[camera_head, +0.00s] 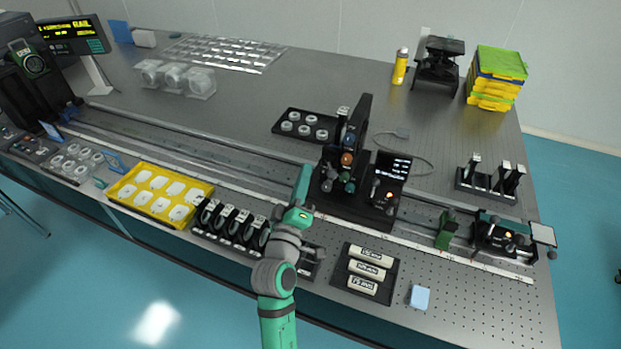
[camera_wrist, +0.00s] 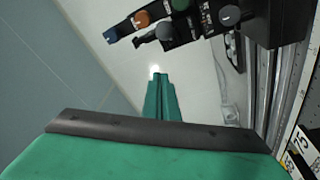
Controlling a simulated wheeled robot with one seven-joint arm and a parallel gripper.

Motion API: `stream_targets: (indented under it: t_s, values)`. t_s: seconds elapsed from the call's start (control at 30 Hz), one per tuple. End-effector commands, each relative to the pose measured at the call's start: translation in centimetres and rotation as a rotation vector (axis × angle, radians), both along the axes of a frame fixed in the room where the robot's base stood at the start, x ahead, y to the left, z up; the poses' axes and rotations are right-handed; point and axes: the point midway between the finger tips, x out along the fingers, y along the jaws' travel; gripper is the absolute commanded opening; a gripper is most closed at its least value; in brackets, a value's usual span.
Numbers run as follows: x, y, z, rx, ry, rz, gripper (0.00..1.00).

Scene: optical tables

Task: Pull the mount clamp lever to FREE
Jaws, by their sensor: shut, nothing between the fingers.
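The black optical mount (camera_head: 347,150) stands on the rail near the middle of the table. It carries an orange-brown knob (camera_head: 347,159), a green knob and grey knobs. In the wrist view, the orange knob (camera_wrist: 141,19), a grey ball-ended part (camera_wrist: 163,32) and a dark grey knob (camera_wrist: 229,15) show at the top. I cannot tell which part is the clamp lever, and no FREE marking is readable. My gripper (camera_head: 305,172) is left of the mount, with its fingers shut and empty. In the wrist view, its fingertips (camera_wrist: 159,78) appear below the knobs, apart from them.
A black unit with a small screen (camera_head: 391,168) stands right of the mount. Black holders with round optics (camera_head: 232,222) and a yellow tray (camera_head: 160,192) lie to the left. A tray of labelled pale cylinders (camera_head: 365,272) lies in front. Bare tabletop (camera_head: 270,95) lies behind.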

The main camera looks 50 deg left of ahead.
Motion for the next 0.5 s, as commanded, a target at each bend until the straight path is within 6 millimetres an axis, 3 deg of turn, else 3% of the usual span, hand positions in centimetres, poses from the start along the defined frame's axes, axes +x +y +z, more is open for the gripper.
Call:
stream_targets:
  t_s: [0.07,0.3,0.5]
  values:
    - [-0.6,0.0,0.6,0.001,0.001,-0.003,0.0]
    - [-1.0,-5.1,-0.5,0.0,0.003,-0.008,0.0]
    - [-1.5,-7.7,-1.0,-0.001,0.002,-0.001,0.0]
